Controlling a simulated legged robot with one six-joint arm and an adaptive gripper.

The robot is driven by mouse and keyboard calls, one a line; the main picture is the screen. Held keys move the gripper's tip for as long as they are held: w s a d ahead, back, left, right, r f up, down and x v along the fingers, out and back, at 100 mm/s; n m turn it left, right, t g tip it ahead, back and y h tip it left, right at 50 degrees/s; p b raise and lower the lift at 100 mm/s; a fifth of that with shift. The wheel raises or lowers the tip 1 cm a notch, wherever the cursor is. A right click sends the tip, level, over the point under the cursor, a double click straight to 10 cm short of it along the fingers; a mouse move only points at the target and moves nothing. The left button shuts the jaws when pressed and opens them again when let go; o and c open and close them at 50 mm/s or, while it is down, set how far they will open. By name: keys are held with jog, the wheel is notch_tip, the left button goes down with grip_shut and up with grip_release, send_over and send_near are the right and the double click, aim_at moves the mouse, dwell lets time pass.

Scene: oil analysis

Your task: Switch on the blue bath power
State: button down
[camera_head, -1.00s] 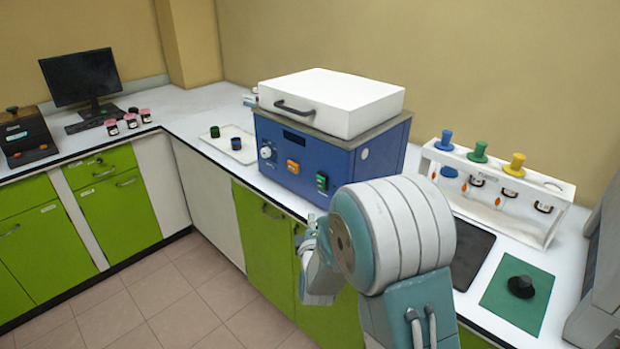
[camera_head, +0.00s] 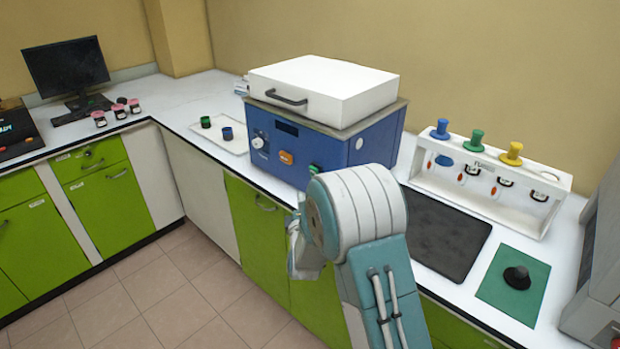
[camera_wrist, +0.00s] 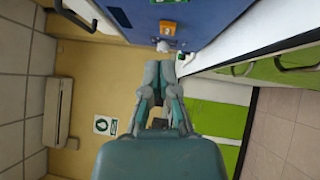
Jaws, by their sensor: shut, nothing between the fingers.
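The blue bath (camera_head: 326,152) stands on the white counter with a white lid on top. Its front carries a white knob (camera_head: 258,142), an orange switch (camera_head: 286,157) and a green switch (camera_head: 314,169). In the wrist view the blue front panel (camera_wrist: 215,14) fills the top, with the orange switch (camera_wrist: 168,27) and the white knob (camera_wrist: 164,46). My gripper (camera_wrist: 160,68) is shut and empty, its fingertips just below the knob in that picture. Contact cannot be told. The head view does not show the fingertips clearly.
A white rack (camera_head: 485,200) with coloured plungers, a dark mat (camera_head: 445,232) and a green mat (camera_head: 500,299) lie to the right. Green cabinets (camera_head: 250,225) are under the counter.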

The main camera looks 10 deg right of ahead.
aim_at(312, 171)
jog(key=w+d+r, duration=0.1)
jog(key=w+d, duration=0.3)
jog(key=w, duration=0.3)
jog(key=shift+w+r, duration=0.25)
jog(key=shift+w+d+r+m+g, duration=0.2)
jog(key=shift+d+r+m+g, duration=0.1)
jog(key=shift+g, duration=0.1)
jog(key=shift+f, duration=0.15)
